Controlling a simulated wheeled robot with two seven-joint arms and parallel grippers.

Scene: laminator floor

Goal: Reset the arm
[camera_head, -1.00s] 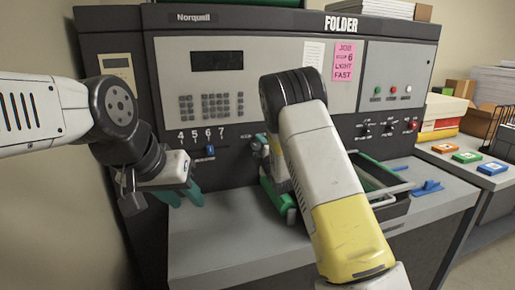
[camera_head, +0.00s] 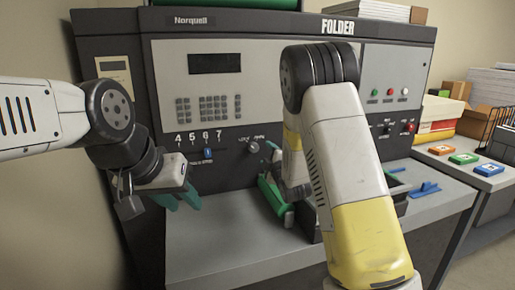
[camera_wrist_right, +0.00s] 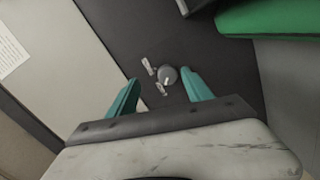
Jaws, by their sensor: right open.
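A blue slider (camera_head: 208,153) sits under the 6 mark. A green part (camera_head: 275,195) stands beside my right arm; the tray behind is mostly covered. Orange, green and blue tiles (camera_head: 464,158) lie on the right-hand table.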

